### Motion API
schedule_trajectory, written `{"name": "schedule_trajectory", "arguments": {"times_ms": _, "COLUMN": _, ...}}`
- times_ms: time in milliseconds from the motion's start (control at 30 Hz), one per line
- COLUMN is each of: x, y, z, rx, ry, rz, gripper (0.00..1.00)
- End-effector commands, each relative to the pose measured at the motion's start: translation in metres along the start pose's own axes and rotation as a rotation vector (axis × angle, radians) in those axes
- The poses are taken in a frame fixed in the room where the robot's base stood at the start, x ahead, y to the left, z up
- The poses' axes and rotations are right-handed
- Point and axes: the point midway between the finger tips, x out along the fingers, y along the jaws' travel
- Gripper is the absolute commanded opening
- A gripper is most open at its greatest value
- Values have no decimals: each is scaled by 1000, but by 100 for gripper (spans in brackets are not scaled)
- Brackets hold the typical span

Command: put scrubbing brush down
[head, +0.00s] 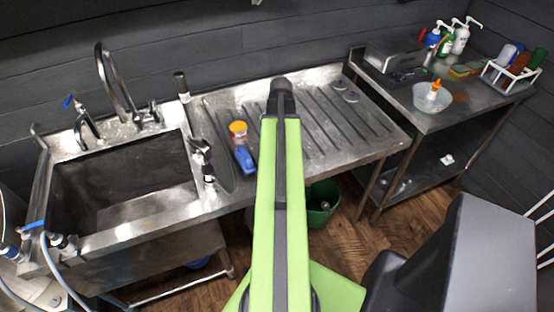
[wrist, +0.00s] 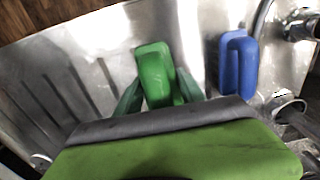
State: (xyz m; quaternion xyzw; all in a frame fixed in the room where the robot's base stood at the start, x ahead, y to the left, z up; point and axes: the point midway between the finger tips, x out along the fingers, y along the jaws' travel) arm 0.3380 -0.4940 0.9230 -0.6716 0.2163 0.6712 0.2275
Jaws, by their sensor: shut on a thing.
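A green scrubbing brush (wrist: 154,70) shows in the wrist view between the two green fingers of my gripper (wrist: 160,80). My gripper is shut on it over the steel drainboard (head: 335,117). Its lower part is hidden by my gripper, and I cannot tell whether it touches the steel. In the head view my arm hides both the gripper and the green brush. A blue brush-like object (wrist: 237,64) lies to the right in the wrist view; it also shows in the head view (head: 245,159), left of my arm.
An orange-topped container (head: 238,129) stands behind the blue object. The sink (head: 125,180) and its taps are at the left. A steel side table (head: 460,112) at the right holds bottles, a bowl and a white rack. The drainboard right of my arm is mostly clear.

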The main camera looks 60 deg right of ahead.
Motion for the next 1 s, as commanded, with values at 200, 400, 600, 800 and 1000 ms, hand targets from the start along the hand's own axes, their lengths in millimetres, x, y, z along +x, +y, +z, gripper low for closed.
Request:
{"name": "schedule_trajectory", "arguments": {"times_ms": 200, "x": 6, "y": -7, "z": -7, "rx": 1, "ry": 0, "rz": 0, "gripper": 8}}
{"name": "schedule_trajectory", "arguments": {"times_ms": 400, "x": 33, "y": -6, "z": -7, "rx": 2, "ry": 0, "rz": 0, "gripper": 8}}
{"name": "schedule_trajectory", "arguments": {"times_ms": 600, "x": 48, "y": -6, "z": -7, "rx": 2, "ry": 0, "rz": 0, "gripper": 8}}
{"name": "schedule_trajectory", "arguments": {"times_ms": 800, "x": 46, "y": -5, "z": -7, "rx": 3, "ry": 0, "rz": 0, "gripper": 8}}
{"name": "schedule_trajectory", "arguments": {"times_ms": 1000, "x": 48, "y": -5, "z": -7, "rx": 3, "ry": 0, "rz": 0, "gripper": 59}}
